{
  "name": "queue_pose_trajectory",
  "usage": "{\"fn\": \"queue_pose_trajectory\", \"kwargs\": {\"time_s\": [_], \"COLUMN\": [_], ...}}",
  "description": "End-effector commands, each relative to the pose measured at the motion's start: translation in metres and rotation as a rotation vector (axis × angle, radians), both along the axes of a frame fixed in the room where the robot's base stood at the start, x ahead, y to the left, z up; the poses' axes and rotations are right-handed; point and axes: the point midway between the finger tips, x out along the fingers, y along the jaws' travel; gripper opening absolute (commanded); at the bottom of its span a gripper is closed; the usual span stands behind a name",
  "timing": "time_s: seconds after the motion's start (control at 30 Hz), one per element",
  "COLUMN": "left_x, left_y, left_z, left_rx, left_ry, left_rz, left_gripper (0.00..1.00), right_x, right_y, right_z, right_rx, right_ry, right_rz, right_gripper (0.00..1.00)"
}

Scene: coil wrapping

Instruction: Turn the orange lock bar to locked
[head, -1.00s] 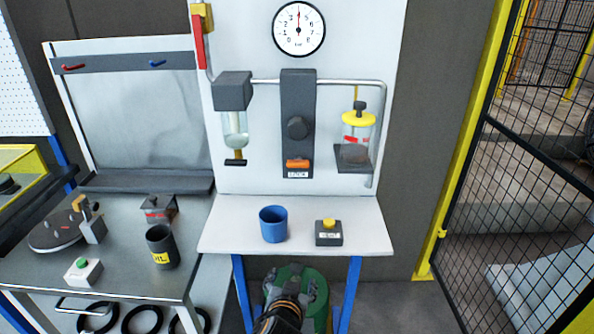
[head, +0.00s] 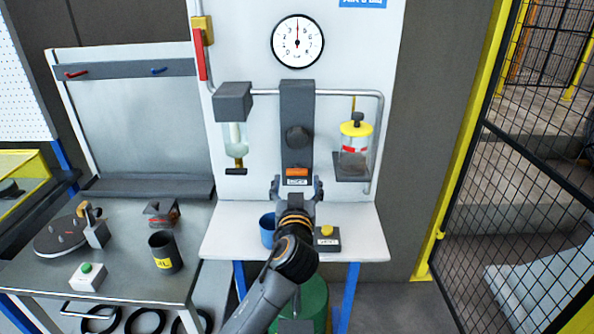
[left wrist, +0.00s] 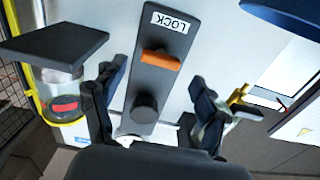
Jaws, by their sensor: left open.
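The orange lock bar (head: 297,171) sits low on the dark vertical panel (head: 298,105), just above a white LOCK label (head: 296,182). It lies across the panel, roughly horizontal in the head view. It also shows in the left wrist view (left wrist: 161,60), with the LOCK label (left wrist: 171,22) beside it. My left gripper (head: 297,184) is open, just below and in front of the bar. In the left wrist view its two fingers (left wrist: 150,102) stand apart on either side of the panel, with nothing between them touched as far as I can tell. My right gripper is not in view.
A dark round knob (head: 297,138) sits above the bar. A bowl with a yellow lid (head: 356,130) hangs at right, a clear bowl (head: 235,138) at left. A blue cup (head: 267,230) and yellow-button box (head: 327,238) stand on the shelf (head: 225,243) below.

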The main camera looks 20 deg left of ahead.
Motion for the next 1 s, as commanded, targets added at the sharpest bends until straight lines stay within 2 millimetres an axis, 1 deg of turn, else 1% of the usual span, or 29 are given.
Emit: {"fn": "queue_pose_trajectory", "kwargs": {"time_s": [0.03,0.2,0.33,0.6,0.67,0.7,0.87,0.9,1.0], "left_x": [0.008,0.024,0.029,0.030,0.030,0.030,0.030,0.030,0.030], "left_y": [0.003,0.007,0.009,0.009,0.009,0.009,0.009,0.009,0.009], "left_z": [0.003,0.001,0.000,-0.001,-0.001,-0.001,-0.001,-0.001,-0.001], "left_rx": [0.003,0.002,0.000,0.000,0.000,0.000,0.000,0.000,0.002], "left_ry": [0.000,0.001,0.000,0.000,0.000,0.000,0.001,0.001,0.002], "left_rz": [0.001,0.000,-0.001,-0.001,-0.001,-0.001,-0.001,-0.001,-0.001], "left_gripper": [0.74,0.74,0.74,0.74,0.61,0.53,0.21,0.19,0.19], "right_x": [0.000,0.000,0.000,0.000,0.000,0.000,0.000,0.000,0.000], "right_y": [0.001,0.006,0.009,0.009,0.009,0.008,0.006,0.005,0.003], "right_z": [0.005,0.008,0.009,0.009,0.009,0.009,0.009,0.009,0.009], "right_rx": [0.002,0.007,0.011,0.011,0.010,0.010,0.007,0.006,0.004], "right_ry": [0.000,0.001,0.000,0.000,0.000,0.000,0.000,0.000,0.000], "right_rz": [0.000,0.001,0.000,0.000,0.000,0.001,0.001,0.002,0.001], "right_gripper": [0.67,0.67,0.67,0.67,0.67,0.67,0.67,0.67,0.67]}}
